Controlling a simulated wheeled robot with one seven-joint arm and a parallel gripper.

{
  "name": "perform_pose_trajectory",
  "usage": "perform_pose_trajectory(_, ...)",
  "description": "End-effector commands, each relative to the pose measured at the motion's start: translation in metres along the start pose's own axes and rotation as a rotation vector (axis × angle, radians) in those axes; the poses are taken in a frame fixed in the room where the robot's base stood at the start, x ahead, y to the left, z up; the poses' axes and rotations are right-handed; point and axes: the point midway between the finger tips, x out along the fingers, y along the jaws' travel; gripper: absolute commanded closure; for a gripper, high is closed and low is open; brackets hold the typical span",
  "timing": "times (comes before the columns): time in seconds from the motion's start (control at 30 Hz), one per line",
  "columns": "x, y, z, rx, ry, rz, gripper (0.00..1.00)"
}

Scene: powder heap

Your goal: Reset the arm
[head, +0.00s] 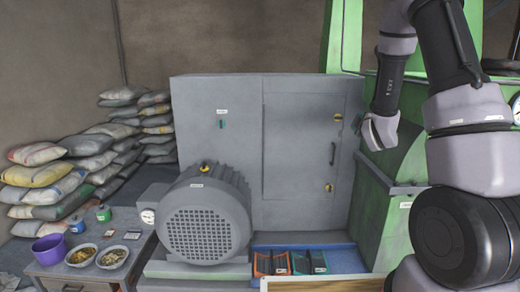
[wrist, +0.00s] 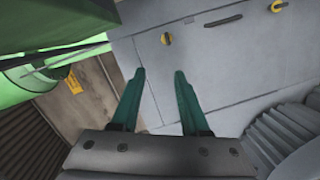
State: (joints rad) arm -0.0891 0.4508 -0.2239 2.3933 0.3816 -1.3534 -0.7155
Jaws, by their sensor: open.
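My gripper (wrist: 158,78) shows in the wrist view with two green fingers held apart and nothing between them. In the head view my arm comes in from the right and bends down in front of the green machine (head: 385,215). The fingers cannot be made out in the head view.
A grey motor (head: 205,222) stands before the cabinet (head: 235,95). Left of it, a table (head: 100,268) holds a purple tub (head: 49,249) and two bowls of material (head: 81,256) (head: 112,258). Sacks (head: 45,175) are stacked behind. Orange and green trays (head: 271,263) (head: 309,262) lie on a blue surface (head: 345,259).

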Motion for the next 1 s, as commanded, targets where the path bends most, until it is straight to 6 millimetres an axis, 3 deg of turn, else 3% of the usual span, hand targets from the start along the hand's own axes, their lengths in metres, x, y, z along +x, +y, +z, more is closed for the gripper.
perform_pose_trajectory(0.17,-0.02,0.033,-0.009,0.242,-0.068,-0.059,0.55)
perform_pose_trajectory(0.37,-0.07,0.067,-0.027,0.614,-0.179,-0.186,0.55)
perform_pose_trajectory(0.67,-0.189,0.087,-0.063,1.087,-0.383,-0.409,0.55)
perform_pose_trajectory(0.9,-0.304,0.082,-0.086,1.363,-0.59,-0.559,0.55)
perform_pose_trajectory(1.0,-0.339,0.078,-0.09,1.435,-0.665,-0.596,0.55)
